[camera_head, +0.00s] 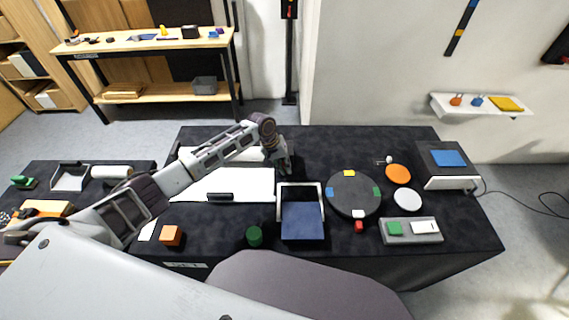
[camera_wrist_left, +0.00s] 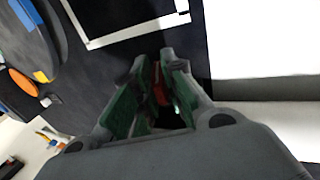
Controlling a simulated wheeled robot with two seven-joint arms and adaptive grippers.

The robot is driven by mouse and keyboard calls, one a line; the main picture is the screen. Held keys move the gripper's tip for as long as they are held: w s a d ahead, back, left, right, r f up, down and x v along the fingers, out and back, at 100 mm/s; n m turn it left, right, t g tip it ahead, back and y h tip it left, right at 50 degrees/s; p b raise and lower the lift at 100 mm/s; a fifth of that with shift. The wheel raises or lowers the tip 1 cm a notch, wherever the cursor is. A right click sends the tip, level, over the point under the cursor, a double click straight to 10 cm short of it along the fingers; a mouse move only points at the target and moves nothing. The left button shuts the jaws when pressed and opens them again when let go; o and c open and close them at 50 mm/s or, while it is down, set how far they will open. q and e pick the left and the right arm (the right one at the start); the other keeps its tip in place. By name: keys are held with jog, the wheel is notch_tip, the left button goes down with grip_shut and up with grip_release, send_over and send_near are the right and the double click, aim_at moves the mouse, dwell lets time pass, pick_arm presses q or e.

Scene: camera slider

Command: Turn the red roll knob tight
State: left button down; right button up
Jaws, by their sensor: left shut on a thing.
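My left gripper (camera_head: 283,168) reaches over the middle of the black-covered table, just behind a white U-shaped frame (camera_head: 322,188). In the left wrist view its green-padded fingers (camera_wrist_left: 162,68) are closed around a small red piece (camera_wrist_left: 158,88), which looks like the red roll knob. The fingers hide most of it, and its turn cannot be read. In the head view the gripper hides this piece. My right gripper is in neither view.
A dark turntable (camera_head: 353,208) with coloured blocks stands right of the frame, a red piece (camera_head: 359,226) at its front. A blue pad (camera_head: 302,222) lies before the frame. An orange cube (camera_head: 170,235) and green cylinder (camera_head: 254,236) stand at the front edge. White sheets (camera_head: 240,184) lie left.

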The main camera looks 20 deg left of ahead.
pick_arm(q)
jog(key=shift+y+p, duration=0.5)
jog(key=shift+p, duration=0.25)
jog(key=shift+d+g+y+p, duration=0.1)
jog(key=shift+g+y+p, duration=0.2)
jog(key=shift+p, duration=0.4)
jog(key=shift+y+p, duration=0.3)
jog(key=shift+p, duration=0.1)
jog(key=shift+d+g+y+p, duration=0.1)
jog(key=shift+g+y+p, duration=0.2)
jog(key=shift+y+p, duration=0.7)
jog(key=shift+y, duration=0.3)
jog(key=shift+d+g+y, duration=0.15)
jog(key=shift+g+y, duration=0.15)
jog(key=shift+y, duration=0.2)
jog(key=shift+f+y, duration=0.1)
jog(key=shift+y, duration=0.4)
jog(key=shift+f+g+y+b, duration=0.1)
jog(key=shift+g+y+b, duration=0.3)
jog(key=shift+y+b, duration=0.5)
jog(key=shift+d+y+b, duration=0.1)
jog(key=shift+y+b, duration=0.3)
jog(key=shift+y, duration=0.1)
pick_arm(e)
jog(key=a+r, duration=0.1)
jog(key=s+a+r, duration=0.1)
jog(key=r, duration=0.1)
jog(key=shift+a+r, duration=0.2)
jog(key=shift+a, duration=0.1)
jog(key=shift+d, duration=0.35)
